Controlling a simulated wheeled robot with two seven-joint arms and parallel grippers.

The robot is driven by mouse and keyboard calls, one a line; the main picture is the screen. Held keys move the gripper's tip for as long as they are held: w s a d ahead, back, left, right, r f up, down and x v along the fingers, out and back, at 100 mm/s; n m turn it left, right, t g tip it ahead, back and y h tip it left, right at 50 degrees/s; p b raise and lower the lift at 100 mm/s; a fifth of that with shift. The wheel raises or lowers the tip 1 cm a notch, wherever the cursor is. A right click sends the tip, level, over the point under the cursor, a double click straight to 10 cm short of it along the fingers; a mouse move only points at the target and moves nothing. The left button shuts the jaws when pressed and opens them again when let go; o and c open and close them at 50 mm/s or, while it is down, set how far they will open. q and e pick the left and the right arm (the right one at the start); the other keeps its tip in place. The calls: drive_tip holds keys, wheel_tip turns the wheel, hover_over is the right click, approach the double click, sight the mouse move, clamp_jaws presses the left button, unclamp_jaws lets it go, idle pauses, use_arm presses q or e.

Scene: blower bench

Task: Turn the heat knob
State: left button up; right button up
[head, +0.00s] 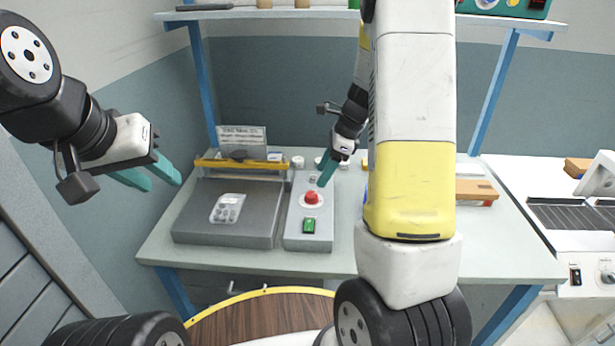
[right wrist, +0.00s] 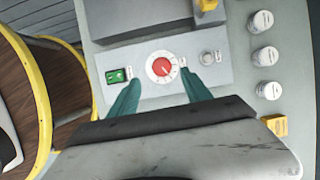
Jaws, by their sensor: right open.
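The heat knob appears to be the red knob (head: 311,198) on a round white dial, set in a grey control panel (head: 294,236). It also shows in the right wrist view (right wrist: 162,67). My right gripper (head: 327,174) is over the panel, close to the knob. In the right wrist view its two teal fingers (right wrist: 161,79) are apart, with the red knob between and just beyond the tips. Nothing is between them, and I cannot tell whether they touch the panel. My left gripper (head: 164,184) is open and empty, left of the bench.
The panel also holds a green switch (head: 308,226) and a small grey knob (right wrist: 208,57). A dark plate (head: 193,226) with a clear blister pack (head: 227,208) lies left of it. Several white round caps (right wrist: 264,54) stand beyond. A wooden round stool (head: 255,322) is in front.

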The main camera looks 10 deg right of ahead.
sight(312, 194)
drive_tip(key=x, duration=0.8)
drive_tip(key=shift+w+d+f, duration=0.1)
drive_tip(key=shift+d, duration=0.1)
clamp_jaws()
